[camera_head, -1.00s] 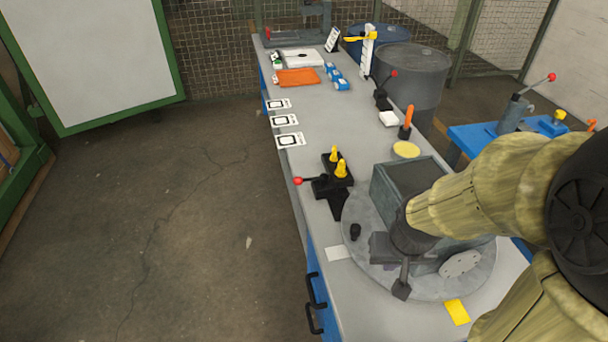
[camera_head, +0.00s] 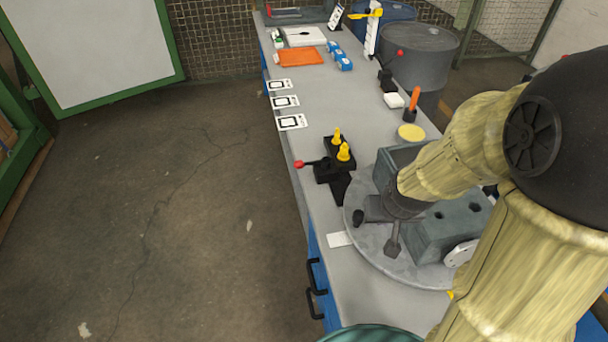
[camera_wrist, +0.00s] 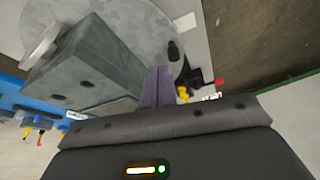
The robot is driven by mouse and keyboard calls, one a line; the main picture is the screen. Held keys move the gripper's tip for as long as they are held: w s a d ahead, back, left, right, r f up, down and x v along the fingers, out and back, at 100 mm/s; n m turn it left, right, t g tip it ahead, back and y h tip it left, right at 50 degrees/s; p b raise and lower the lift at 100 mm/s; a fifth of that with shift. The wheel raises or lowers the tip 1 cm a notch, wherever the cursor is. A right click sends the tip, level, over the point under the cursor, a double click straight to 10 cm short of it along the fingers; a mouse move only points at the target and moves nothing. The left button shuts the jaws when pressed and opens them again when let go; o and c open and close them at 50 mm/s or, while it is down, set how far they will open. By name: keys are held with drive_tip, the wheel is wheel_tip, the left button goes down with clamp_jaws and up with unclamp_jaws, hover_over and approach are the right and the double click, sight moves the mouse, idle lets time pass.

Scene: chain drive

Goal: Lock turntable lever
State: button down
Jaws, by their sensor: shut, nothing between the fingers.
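The turntable is a round grey plate (camera_head: 372,245) on the bench, carrying a grey block (camera_head: 450,228) with holes. A black peg (camera_head: 358,217) stands near its left rim; it also shows in the wrist view (camera_wrist: 173,51). The lever, with a red knob (camera_head: 299,164), sits on a black base (camera_head: 335,172) at the plate's left edge and points left. Its red knob shows small in the wrist view (camera_wrist: 219,81). My gripper (camera_wrist: 157,72) is shut and empty, over the plate beside the block, apart from the lever. In the head view its fingertips are hard to make out.
Two yellow pegs (camera_head: 343,152) stand by the lever base. Marker cards (camera_head: 291,122), an orange cloth (camera_head: 300,57) and blue parts (camera_head: 342,61) lie farther along the bench. A grey drum (camera_head: 420,60) stands behind. The floor to the left is open.

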drive_tip(key=w+a+f+n+t+y+b, duration=0.1)
drive_tip(key=w+a+f+t+b, duration=0.2)
drive_tip(key=w+f, duration=0.35)
drive_tip(key=w+a+f+n+t+y+b, duration=0.1)
drive_tip(key=w+a+f+t+b, duration=0.2)
drive_tip(key=w, duration=0.7)
drive_tip(key=n+t+y+b, duration=0.3)
drive_tip(key=t+y, duration=0.1)
drive_tip(key=y, duration=0.1)
approach(301, 167)
drive_tip(key=s, duration=0.3)
drive_tip(key=shift+w+d+r, duration=0.1)
drive_tip(key=shift+d+r, duration=0.25)
drive_tip(key=shift+d, duration=0.15)
drive_tip(key=p+x, duration=0.2)
drive_tip(key=x, duration=0.8)
drive_tip(key=shift+d+f, duration=0.1)
